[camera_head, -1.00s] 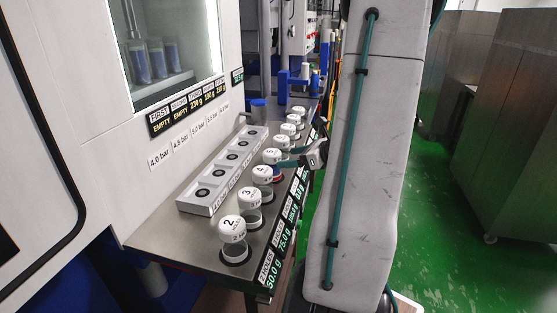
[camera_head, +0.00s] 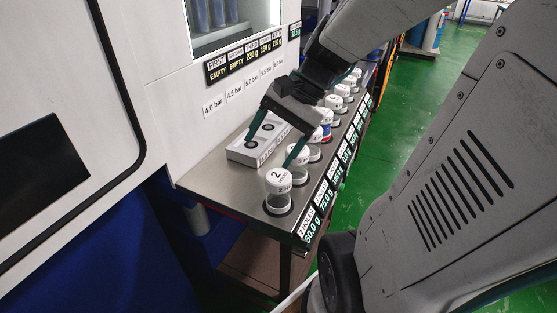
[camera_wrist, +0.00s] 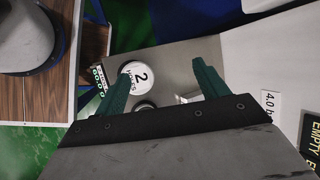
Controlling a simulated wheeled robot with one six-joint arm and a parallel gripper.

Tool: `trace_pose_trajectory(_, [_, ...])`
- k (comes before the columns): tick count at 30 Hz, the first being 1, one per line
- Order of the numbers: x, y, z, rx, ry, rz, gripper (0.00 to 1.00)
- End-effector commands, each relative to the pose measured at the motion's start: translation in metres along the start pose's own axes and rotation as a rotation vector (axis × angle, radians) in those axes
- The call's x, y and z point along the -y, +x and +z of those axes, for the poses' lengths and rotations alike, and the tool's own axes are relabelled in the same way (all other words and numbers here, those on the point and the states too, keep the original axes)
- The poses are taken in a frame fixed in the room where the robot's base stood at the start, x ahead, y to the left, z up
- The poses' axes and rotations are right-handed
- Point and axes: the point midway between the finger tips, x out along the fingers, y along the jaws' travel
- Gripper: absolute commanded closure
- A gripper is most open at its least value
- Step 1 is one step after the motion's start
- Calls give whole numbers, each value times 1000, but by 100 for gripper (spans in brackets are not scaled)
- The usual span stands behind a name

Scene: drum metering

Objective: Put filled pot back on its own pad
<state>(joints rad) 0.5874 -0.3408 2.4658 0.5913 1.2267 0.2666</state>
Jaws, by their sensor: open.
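My gripper (camera_head: 268,153) is open and empty above the near end of the bench. Its two green fingers point down, one close to the white lid of pot 2 (camera_head: 278,180), the other over the white block. Pot 2 is clear, upright and stands in a dark ring pad on the bench. In the wrist view the lid of pot 2 (camera_wrist: 139,76), marked "2 HOLES", shows between the fingers (camera_wrist: 161,70), nearer the left one. Other pots (camera_head: 336,101) run back in a row, partly hidden by my gripper.
A white block (camera_head: 243,153) with dark round seats lies left of the pots, partly covered by my gripper. Weight displays (camera_head: 318,216) line the bench's right edge. The white machine wall (camera_head: 150,50) rises at left. Bare steel (camera_head: 215,180) lies at the bench's near left.

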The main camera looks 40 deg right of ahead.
Motion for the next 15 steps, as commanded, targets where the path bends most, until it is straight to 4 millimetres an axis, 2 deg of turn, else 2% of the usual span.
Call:
trace_pose_trajectory(1, [-3, 4, 23, -21, -155, 76, 27])
trace_pose_trajectory(3, [-12, 6, 46, -55, -355, 178, 27])
trace_pose_trajectory(6, [-26, 4, 70, -104, -625, 306, 27])
trace_pose_trajectory(10, [-40, -2, 86, -164, -900, 430, 27])
trace_pose_trajectory(15, [-48, -9, 92, -215, -1089, 512, 27])
